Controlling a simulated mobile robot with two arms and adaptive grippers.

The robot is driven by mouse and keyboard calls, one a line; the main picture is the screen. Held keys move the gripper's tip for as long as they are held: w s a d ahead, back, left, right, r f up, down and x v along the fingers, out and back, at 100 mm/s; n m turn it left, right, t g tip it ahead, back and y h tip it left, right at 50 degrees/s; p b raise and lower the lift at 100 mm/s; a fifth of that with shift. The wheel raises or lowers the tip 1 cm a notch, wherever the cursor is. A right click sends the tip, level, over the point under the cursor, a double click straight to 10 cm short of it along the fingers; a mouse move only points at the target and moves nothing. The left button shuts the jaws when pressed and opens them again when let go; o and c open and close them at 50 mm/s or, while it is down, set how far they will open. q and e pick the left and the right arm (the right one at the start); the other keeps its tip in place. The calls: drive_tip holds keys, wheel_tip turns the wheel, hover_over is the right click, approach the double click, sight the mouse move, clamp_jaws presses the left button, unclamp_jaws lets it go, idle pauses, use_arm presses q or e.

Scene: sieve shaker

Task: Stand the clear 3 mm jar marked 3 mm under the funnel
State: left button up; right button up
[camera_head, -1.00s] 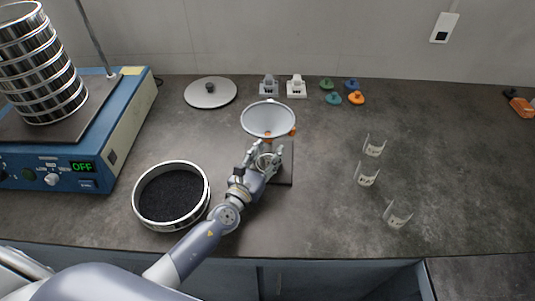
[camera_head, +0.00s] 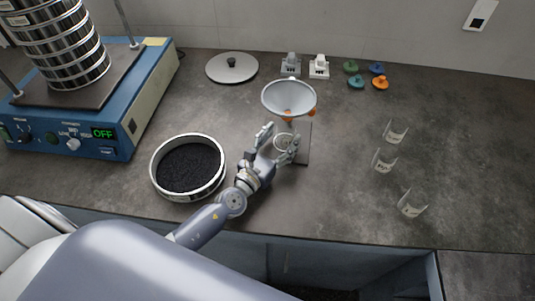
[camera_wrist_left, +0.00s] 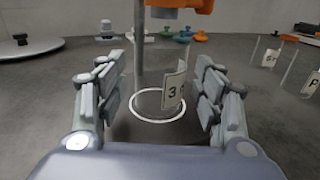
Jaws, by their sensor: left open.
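The clear jar (camera_head: 284,143) stands upright on the base of the funnel stand, below the grey funnel (camera_head: 289,97). In the left wrist view the jar's label (camera_wrist_left: 174,88) shows a "3"; the rest of its text is turned away. My left gripper (camera_head: 279,141) is open, with one finger on each side of the jar. In the left wrist view gaps show between the jar and both fingers of the gripper (camera_wrist_left: 158,95). The funnel itself is out of the wrist view; its orange holder (camera_wrist_left: 182,5) shows at the top. My right gripper is not in view.
Three clear labelled jars (camera_head: 384,160) stand to the right. A sieve pan of black grains (camera_head: 188,168) is left of my arm. The blue shaker (camera_head: 125,110) with stacked sieves is at the left. A round lid (camera_head: 232,67) and coloured caps (camera_head: 380,83) lie at the back.

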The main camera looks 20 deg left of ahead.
use_arm(q)
drive_tip(key=s, duration=0.2)
drive_tip(key=s+a+b, duration=0.1)
drive_tip(key=s, duration=0.4)
drive_tip(key=shift+s+a+f+b, duration=0.1)
drive_tip(key=shift+s+a+b, duration=0.05)
drive_tip(key=shift+s+b, duration=0.2)
drive_tip(key=shift+s+a, duration=0.1)
drive_tip(key=shift+s, duration=0.55)
drive_tip(key=shift+r, duration=0.2)
